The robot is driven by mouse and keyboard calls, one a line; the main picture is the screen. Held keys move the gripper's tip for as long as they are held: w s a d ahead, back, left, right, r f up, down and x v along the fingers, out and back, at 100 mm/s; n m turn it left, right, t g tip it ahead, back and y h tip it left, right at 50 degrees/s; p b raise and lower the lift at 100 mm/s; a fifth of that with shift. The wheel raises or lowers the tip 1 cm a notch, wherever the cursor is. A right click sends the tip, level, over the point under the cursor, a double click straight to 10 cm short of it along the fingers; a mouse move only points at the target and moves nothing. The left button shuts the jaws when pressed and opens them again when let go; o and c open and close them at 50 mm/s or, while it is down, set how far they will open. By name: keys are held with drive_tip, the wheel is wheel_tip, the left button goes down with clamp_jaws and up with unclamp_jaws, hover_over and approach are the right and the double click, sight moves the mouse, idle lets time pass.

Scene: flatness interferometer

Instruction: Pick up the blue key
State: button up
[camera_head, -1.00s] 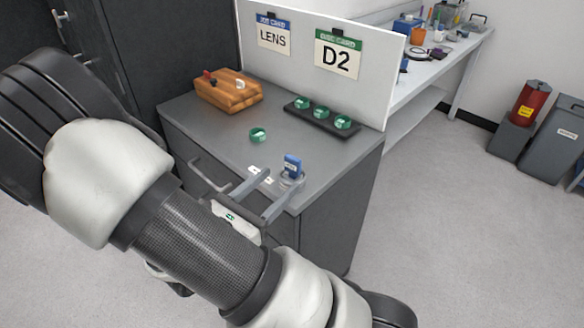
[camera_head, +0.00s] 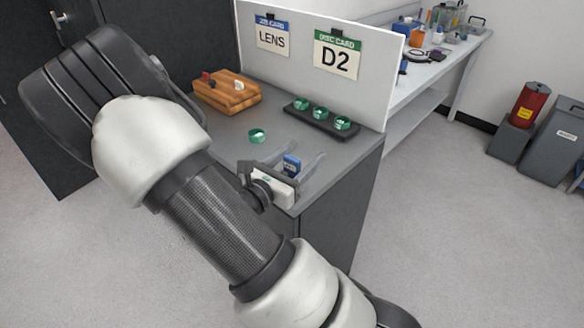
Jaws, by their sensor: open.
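The blue key (camera_head: 291,163) stands upright near the front right corner of the grey cabinet top, with a pale mark on its face. Its lower part and whatever it rests on are hidden behind my gripper body. My gripper (camera_head: 304,151) is open, and its two fingers point away across the cabinet top. In the picture the key lies between the fingers, close to the palm. I cannot tell whether either finger touches it.
A green ring (camera_head: 257,135) lies on the cabinet top (camera_head: 222,134). Behind it are a wooden block (camera_head: 228,98) and a black tray (camera_head: 338,130) with several green rings. A white panel (camera_head: 290,75) with LENS and D2 cards stands along the back edge.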

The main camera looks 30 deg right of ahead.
drive_tip(key=c, duration=1.2)
